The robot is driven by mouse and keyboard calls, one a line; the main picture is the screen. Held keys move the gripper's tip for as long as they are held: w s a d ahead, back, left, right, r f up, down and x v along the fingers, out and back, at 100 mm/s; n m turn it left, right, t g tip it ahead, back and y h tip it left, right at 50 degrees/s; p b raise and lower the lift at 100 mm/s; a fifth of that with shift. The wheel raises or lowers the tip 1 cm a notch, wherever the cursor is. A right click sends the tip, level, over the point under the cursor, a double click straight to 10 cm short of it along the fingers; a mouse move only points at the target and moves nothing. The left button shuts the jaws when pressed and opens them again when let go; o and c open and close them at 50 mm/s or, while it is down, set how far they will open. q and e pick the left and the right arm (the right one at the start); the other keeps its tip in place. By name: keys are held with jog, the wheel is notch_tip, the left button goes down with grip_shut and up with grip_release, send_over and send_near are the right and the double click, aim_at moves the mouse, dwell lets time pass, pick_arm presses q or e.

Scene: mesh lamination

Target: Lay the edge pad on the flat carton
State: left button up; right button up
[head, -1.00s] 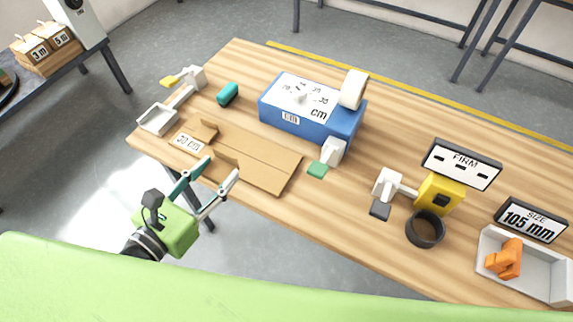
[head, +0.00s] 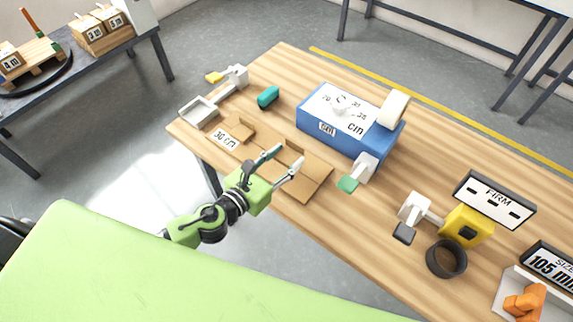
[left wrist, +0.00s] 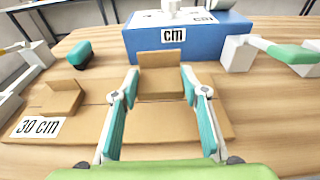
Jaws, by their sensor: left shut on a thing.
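The flat carton (head: 314,181) is a brown cardboard sheet at the table's near edge; it also shows in the left wrist view (left wrist: 222,125). My left gripper (head: 290,157) is shut on an edge pad, a small L-shaped brown piece. In the left wrist view the edge pad (left wrist: 161,88) sits between the green fingertips (left wrist: 160,82), one flap upright, over the carton. I cannot tell whether it touches the carton. A second L-shaped piece (head: 240,127) lies to the left, by a "30 cm" label (head: 226,139). My right gripper is not in view.
A blue box (head: 345,136) marked "cm" stands behind the carton. A white tool with a green pad (head: 362,170) is at its right. A teal cylinder (head: 268,97) and a grey tray (head: 199,111) are at the left. A black ring (head: 446,259) lies further right.

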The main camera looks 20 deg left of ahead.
aim_at(286, 170)
pick_arm(q)
jog(key=shift+w+d+f, duration=0.1)
jog(key=shift+w+f, duration=0.15)
notch_tip(286, 170, down, 3)
jog(key=shift+w+f+b, duration=0.15)
jog(key=shift+f+b, duration=0.05)
jog(key=shift+b, duration=0.6)
jog(key=shift+f, duration=0.15)
jog(key=shift+f, duration=0.1)
jog(key=o, duration=1)
